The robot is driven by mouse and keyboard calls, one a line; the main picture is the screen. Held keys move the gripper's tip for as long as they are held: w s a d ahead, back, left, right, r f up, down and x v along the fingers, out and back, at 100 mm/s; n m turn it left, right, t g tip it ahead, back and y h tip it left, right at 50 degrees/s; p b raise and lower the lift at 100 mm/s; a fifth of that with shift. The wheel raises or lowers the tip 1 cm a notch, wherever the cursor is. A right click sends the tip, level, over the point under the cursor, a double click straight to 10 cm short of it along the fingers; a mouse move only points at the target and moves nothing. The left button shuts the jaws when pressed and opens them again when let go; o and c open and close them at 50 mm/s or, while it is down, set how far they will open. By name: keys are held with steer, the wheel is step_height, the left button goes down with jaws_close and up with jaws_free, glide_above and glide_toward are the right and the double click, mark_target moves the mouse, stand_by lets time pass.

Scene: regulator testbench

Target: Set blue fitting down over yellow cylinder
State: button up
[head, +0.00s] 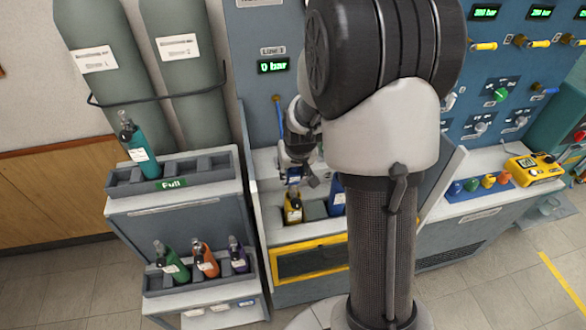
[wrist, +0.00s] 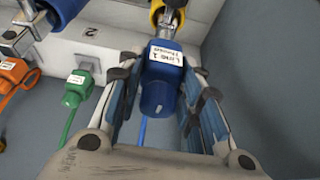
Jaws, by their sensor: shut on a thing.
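The blue fitting (wrist: 166,90) has a white "Line 1" label and sits between the fingers of my gripper (wrist: 165,78) in the wrist view. A blue hose hangs from it. The yellow cylinder (head: 293,211) stands upright in the bench bay in the head view, just below my gripper (head: 300,176). Its yellow shoulder (wrist: 171,8) shows at the top of the wrist view, just beyond the fitting. The fitting appears close to the cylinder's valve; I cannot tell whether they touch.
A blue cylinder (head: 337,204) stands right of the yellow one. A green fitting (wrist: 77,89) and an orange fitting (wrist: 12,75) hang to the left in the wrist view. A rack (head: 205,174) holds a teal cylinder (head: 138,142). My arm hides part of the bench.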

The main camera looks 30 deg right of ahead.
steer(key=shift+f+b, duration=1.2)
steer(key=shift+f, duration=0.3)
stand_by(0.3)
steer(key=o, duration=1.3)
steer(key=v, duration=1.2)
steer(key=s+a+r+n, duration=0.1)
steer(key=s+a+r, duration=0.1)
steer(key=s+a, duration=0.2)
steer(key=s+a+r+n, duration=0.1)
steer(key=s+a+r, duration=0.2)
steer(key=s, duration=0.7)
steer(key=s+a+r+n+y, duration=0.1)
steer(key=s+a+r, duration=0.2)
steer(key=s+a, duration=0.3)
steer(key=shift+s+r, duration=0.15)
steer(key=shift+s, duration=0.6)
